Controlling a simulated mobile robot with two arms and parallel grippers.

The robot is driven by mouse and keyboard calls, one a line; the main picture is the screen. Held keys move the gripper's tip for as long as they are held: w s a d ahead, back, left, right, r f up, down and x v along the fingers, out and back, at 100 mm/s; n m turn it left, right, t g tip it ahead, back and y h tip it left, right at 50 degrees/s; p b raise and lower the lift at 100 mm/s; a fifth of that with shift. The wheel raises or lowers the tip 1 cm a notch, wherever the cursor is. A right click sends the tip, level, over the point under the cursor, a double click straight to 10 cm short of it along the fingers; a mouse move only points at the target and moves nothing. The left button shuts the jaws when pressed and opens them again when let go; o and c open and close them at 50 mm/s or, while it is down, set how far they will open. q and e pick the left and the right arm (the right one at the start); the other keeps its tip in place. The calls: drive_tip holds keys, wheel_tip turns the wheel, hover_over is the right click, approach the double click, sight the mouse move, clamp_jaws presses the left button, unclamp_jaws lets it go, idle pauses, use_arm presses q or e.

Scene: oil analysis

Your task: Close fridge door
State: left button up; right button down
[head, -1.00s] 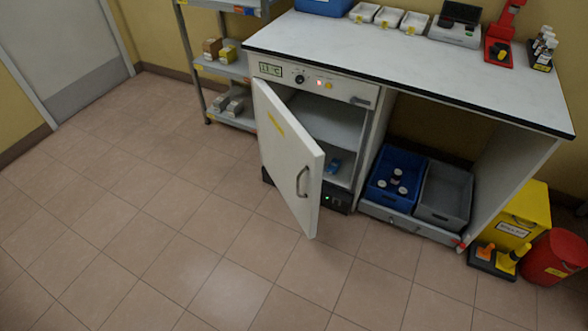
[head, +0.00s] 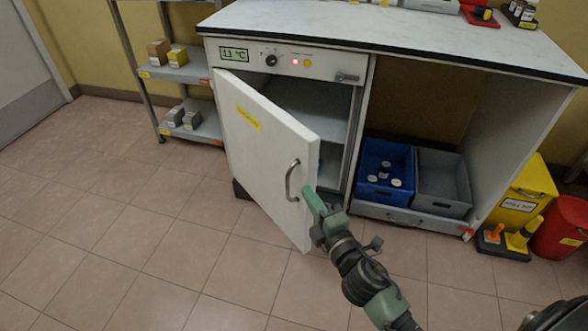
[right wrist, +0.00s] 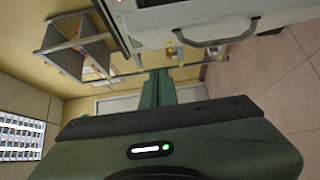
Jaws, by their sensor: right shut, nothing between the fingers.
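The fridge (head: 290,62) is built in under the bench. Its white door (head: 250,130) stands partly open, hinged at the left, with its free edge swung out toward me. A metal handle (head: 292,181) is on the door's outer face near that edge; a handle also shows in the right wrist view (right wrist: 215,40). My right gripper (head: 312,197) is at the door's free edge, just right of the handle. Its fingers, seen in the right wrist view (right wrist: 160,87), are shut and empty. I cannot tell whether they touch the door. My left gripper is out of view.
A blue crate (head: 364,160) with several jars and a grey crate (head: 440,172) sit right of the fridge. A yellow bin (head: 515,198) and red bin (head: 562,222) stand farther right. A shelf rack (head: 188,72) stands left. The floor in front is clear.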

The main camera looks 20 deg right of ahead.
sight(306, 162)
drive_tip(key=w, duration=0.3)
drive_tip(key=w+d, duration=0.1)
drive_tip(key=w, duration=0.3)
drive_tip(key=w+d, duration=0.1)
drive_tip(key=w, duration=0.3)
drive_tip(key=shift+w+d+r, duration=0.1)
drive_tip(key=shift+d+r, duration=0.1)
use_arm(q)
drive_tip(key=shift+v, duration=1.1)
use_arm(e)
drive_tip(key=shift+d, duration=0.1)
drive_tip(key=shift+d, duration=0.1)
